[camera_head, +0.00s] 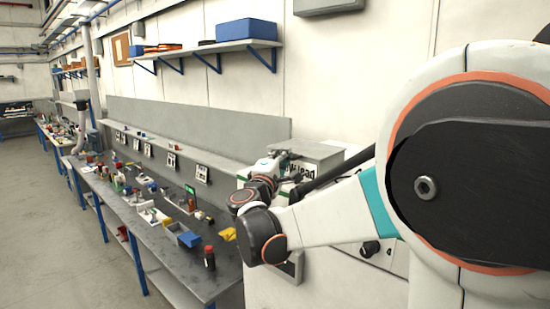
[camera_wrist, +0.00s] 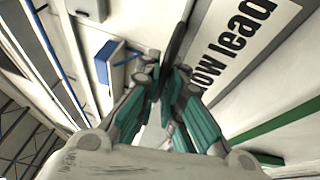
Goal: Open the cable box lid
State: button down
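The cable box (camera_head: 317,155) is a grey box at the right end of the bench in the head view. Its front carries black lettering, partly covered by my arm. Its light top looks flat and closed. In the wrist view its lettered white face (camera_wrist: 240,45) fills the upper right, reading "low lead". My gripper (camera_wrist: 167,82) has teal-and-grey fingers drawn close together beside that face. A dark narrow piece runs up from between the fingertips; I cannot tell what it is or whether it is held. In the head view my gripper (camera_head: 279,157) is small, at the box's left side.
A long workbench (camera_head: 215,280) with several small parts and bins runs to the left. A wall shelf (camera_head: 213,47) holds a blue bin (camera_head: 246,30) above. My arm spans the right half. The floor (camera_head: 60,230) at left is clear.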

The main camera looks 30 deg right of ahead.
jog(key=shift+r+p, duration=0.75)
jog(key=shift+r, duration=0.05)
jog(key=w+d+r+m+g+y+p, duration=0.1)
jog(key=w+d+r+g+y+p, duration=0.1)
jog(key=d+r+p, duration=0.3)
jog(key=w+d+r+m+g+y+p, duration=0.1)
jog(key=w+d+r+g+y+p, duration=0.1)
jog(key=d+r, duration=0.9)
jog(key=shift+w+d+r+m+y+p, duration=0.3)
jog(key=shift+w+r+y+p, duration=0.3)
jog(key=shift+w+r+p, duration=0.8)
jog(key=shift+s+f+p, duration=0.3)
jog(key=shift+s+f, duration=0.05)
jog(key=shift+s, duration=0.05)
jog(key=c, duration=1.7)
grip_release()
